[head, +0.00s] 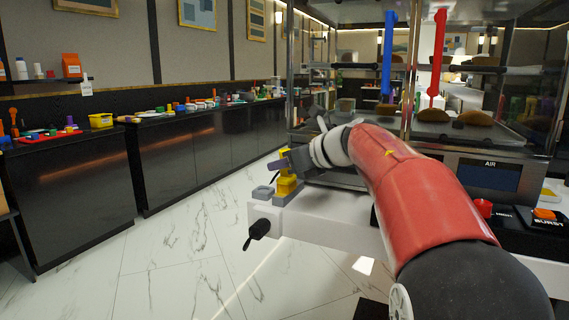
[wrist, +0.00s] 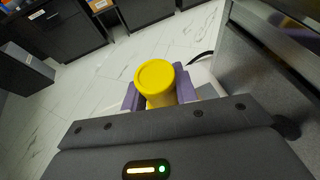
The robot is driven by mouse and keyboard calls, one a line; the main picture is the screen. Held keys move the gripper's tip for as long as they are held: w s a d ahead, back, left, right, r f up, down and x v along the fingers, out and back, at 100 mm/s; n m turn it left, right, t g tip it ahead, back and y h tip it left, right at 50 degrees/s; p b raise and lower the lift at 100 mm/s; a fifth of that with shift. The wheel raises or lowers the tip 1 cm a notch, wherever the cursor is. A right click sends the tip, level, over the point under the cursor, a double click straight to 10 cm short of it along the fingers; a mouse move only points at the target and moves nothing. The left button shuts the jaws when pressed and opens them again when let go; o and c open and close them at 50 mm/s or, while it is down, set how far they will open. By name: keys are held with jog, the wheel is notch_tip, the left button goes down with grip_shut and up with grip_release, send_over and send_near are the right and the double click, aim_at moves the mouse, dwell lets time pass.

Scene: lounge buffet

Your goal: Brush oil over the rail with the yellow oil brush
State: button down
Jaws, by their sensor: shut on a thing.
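The yellow oil brush (head: 286,184) is upright at the left end of the white counter, by a small grey block. In the wrist view its round yellow top (wrist: 155,78) is between the two purple fingers. My gripper (head: 279,165) is shut on it, reaching in from the right; it also shows in the wrist view (wrist: 157,92). The bristles are hidden. I cannot tell for sure whether the brush still touches its holder. I cannot clearly pick out the rail; dark bars cross the glass cabinet behind my arm.
The glass cabinet (head: 480,125) holds brown loaves, with a blue paddle (head: 388,55) and a red paddle (head: 438,50) upright inside. A grey holder (head: 262,192) and a black-handled knob (head: 258,230) are at the white counter's left end. Open marble floor (head: 185,240) lies left.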

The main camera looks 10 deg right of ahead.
jog(key=shift+w+d+r+p, duration=0.1)
jog(key=shift+w+d+p, duration=0.55)
jog(key=shift+w, duration=0.2)
jog(key=shift+w+d+p, duration=0.55)
jog(key=shift+w+p, duration=0.05)
jog(key=shift+w, duration=0.2)
jog(key=shift+s+a+b, duration=0.4)
jog(key=shift+s+a, duration=0.25)
jog(key=shift+s, duration=0.2)
jog(key=shift+s+a+b, duration=0.4)
jog(key=shift+s+a, duration=0.2)
jog(key=shift+s, duration=0.2)
jog(key=shift+w+d+p, duration=0.35)
jog(key=shift+w+p, duration=0.05)
jog(key=shift+w, duration=0.1)
jog(key=shift+w+d+p, duration=0.7)
jog(key=shift+w+d, duration=0.2)
jog(key=shift+w, duration=0.25)
